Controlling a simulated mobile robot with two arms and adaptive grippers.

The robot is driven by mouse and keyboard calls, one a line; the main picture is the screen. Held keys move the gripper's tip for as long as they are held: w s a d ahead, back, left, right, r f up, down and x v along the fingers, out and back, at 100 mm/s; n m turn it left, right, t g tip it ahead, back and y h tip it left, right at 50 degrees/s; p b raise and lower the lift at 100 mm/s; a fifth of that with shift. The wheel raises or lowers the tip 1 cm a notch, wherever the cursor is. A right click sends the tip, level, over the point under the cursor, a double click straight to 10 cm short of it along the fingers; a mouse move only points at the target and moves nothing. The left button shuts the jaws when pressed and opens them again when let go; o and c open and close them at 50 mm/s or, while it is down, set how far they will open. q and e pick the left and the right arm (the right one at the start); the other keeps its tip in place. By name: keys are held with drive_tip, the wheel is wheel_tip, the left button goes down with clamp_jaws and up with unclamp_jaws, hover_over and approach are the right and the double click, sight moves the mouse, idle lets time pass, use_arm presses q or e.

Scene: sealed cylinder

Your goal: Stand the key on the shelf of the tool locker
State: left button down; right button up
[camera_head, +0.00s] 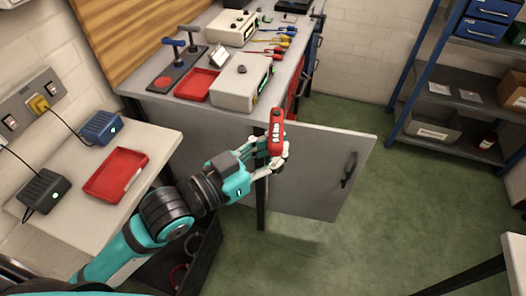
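A red upright object with pale marks on its face, which I take to be the key (276,132), stands between the fingers of my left gripper (277,157). The fingers are closed around its lower part, and its top points up. The gripper is in front of the grey workbench. A grey door panel (316,183) with a dark handle stands out to the right from below the bench, apparently the tool locker's door. The locker's shelf and interior are hidden from this view. My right gripper is not in view.
The workbench top (150,80) holds a grey instrument box (238,88), a red tray (197,85) and several tools. A lower side table (75,165) at left carries a red tray (116,175) and chargers. A blue-framed rack (436,95) stands at right. Green floor (375,215) lies open between.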

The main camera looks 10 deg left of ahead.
use_arm(q)
drive_tip(key=shift+w+d+f+m+g+h, duration=0.3)
drive_tip(key=shift+d+m+g+h, duration=0.1)
drive_tip(key=shift+h, duration=0.1)
drive_tip(key=w+d+f+m+g+h, duration=0.3)
drive_tip(key=f+m+g, duration=0.1)
drive_tip(key=shift+w+d+g, duration=0.15)
drive_tip(key=shift+w+g, duration=0.1)
drive_tip(key=shift+g, duration=0.15)
drive_tip(key=shift+s+m+g+h, duration=0.1)
drive_tip(key=shift+m+g+h, duration=0.2)
drive_tip(key=shift+g+h, duration=0.25)
drive_tip(key=shift+s+a+f+m+g+h, duration=0.1)
drive_tip(key=shift+s+a+m+g+h, duration=0.1)
drive_tip(key=shift+a+m+g, duration=0.6)
drive_tip(key=shift+s+a+m+g+h, duration=0.1)
drive_tip(key=shift+a+m+g+h, duration=0.25)
drive_tip(key=shift+g, duration=0.8)
drive_tip(key=shift+s+a+f+m+g+h, duration=0.15)
drive_tip(key=shift+a+m+g, duration=0.2)
drive_tip(key=shift+m+g, duration=0.55)
